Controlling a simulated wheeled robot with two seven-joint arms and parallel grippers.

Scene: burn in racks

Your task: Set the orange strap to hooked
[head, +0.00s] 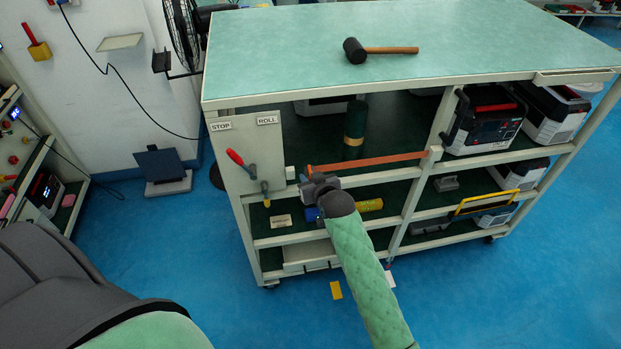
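The orange strap (375,161) runs across the front of a rack bay. Its right end meets a pale block (436,153) on the middle post. Its left end reaches my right gripper (309,177), just right of a small pale block (290,173) by the side panel. My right gripper is at that strap end. Its fingers are small and partly hidden by the wrist, so I cannot tell whether they grip the strap. I cannot tell whether the strap end touches the left block. My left gripper is out of view.
The rack's green top (280,55) holds a black-headed mallet (380,50). A red-handled lever (240,160) and a yellow-handled one (265,190) are on the side panel (265,140). A dark green cylinder (355,120) stands behind the strap. Blue floor is clear at right.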

